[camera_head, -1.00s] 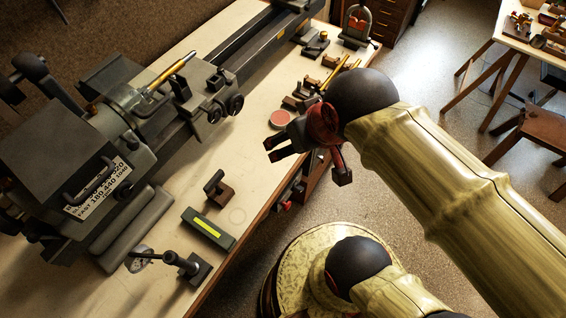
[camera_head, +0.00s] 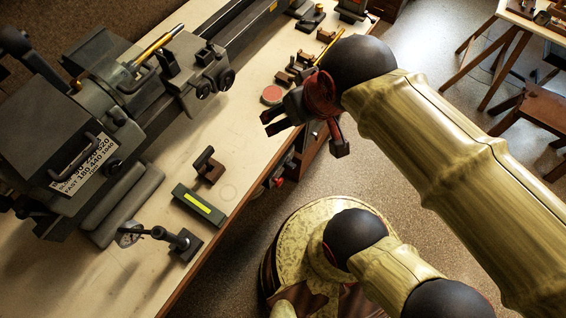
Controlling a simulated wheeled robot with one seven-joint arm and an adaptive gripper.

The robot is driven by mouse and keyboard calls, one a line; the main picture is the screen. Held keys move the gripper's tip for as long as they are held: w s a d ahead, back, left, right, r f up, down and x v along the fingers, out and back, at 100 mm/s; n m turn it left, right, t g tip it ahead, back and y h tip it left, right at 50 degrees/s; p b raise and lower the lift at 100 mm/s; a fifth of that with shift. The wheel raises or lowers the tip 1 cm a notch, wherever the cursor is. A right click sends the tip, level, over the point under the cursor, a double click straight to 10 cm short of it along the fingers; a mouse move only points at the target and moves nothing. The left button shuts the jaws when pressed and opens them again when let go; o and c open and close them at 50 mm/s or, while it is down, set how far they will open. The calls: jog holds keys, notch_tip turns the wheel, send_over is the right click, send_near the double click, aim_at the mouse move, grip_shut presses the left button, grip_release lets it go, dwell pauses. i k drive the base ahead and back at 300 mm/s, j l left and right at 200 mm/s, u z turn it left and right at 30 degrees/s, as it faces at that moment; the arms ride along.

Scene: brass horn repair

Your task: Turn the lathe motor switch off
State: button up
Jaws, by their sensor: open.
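The lathe (camera_head: 110,100) stands on the bench at the left, with a dark headstock and a white speed plate (camera_head: 84,165). A small red part (camera_head: 277,182) shows at the bench's front edge, below my gripper; it may be the motor switch, but it is too small to tell its position. My gripper (camera_head: 305,137) is open and empty, its dark fingers spread, in front of the bench edge near the red part. It appears apart from everything.
On the pale bench top (camera_head: 235,150) lie a green block with a yellow strip (camera_head: 200,204), a brown block with a dark top (camera_head: 208,166), a dial indicator stand (camera_head: 180,242) and a round red tin (camera_head: 271,95). Open floor (camera_head: 400,180) lies right of the bench.

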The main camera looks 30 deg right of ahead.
aim_at(289, 164)
jog(key=k+l, duration=0.2)
jog(key=k+j+z, duration=0.1)
jog(key=k+z, duration=0.65)
jog(key=i, duration=0.1)
